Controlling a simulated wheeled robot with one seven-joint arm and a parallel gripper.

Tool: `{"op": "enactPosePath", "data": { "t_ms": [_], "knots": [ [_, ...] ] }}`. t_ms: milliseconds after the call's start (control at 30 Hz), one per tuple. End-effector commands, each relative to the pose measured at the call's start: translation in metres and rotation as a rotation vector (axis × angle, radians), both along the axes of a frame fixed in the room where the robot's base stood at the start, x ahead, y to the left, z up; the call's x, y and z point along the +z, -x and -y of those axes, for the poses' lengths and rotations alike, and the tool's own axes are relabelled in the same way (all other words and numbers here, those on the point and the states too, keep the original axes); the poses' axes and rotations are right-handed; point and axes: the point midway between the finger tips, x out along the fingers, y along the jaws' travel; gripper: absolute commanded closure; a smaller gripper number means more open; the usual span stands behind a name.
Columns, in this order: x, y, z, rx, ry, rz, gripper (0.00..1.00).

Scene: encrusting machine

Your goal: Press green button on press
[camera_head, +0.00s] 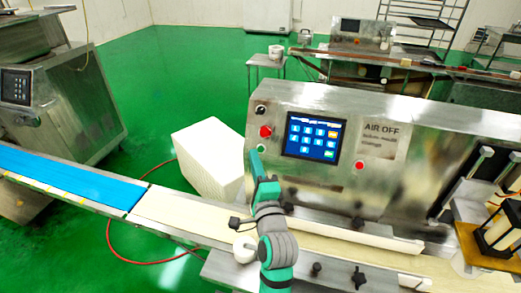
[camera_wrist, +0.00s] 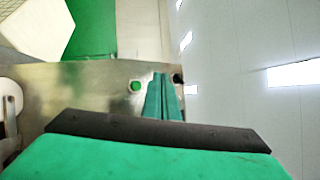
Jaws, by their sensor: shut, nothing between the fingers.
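The press (camera_head: 380,125) is a steel machine with a blue touch screen (camera_head: 312,137) on its front panel. The green button (camera_wrist: 135,87) shows in the wrist view on the steel panel, just left of my fingertips, with a small gap in the picture. In the head view my gripper (camera_head: 256,158) is in front of the panel, left of the screen and below a red button (camera_head: 265,131). There it largely covers the green button's place. My gripper is shut and empty; its fingers also show together in the wrist view (camera_wrist: 162,82). I cannot tell contact with the panel.
A conveyor with a blue belt (camera_head: 70,178) and a pale belt (camera_head: 180,213) runs below the panel. A white block (camera_head: 208,158) stands on the green floor behind it. Another red button (camera_head: 359,165) is right of the screen. A dark knob (camera_head: 260,110) is above.

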Motion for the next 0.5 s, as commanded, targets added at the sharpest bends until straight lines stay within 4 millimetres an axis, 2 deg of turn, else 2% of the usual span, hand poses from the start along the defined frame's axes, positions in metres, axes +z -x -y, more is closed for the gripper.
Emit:
{"op": "enactPosePath", "data": {
  "t_ms": [200,500],
  "knots": [
    [-0.012,-0.023,0.007,0.0,0.0,-0.001,1.0],
    [-0.021,-0.041,0.013,0.0,0.0,0.0,1.0]
  ]
}}
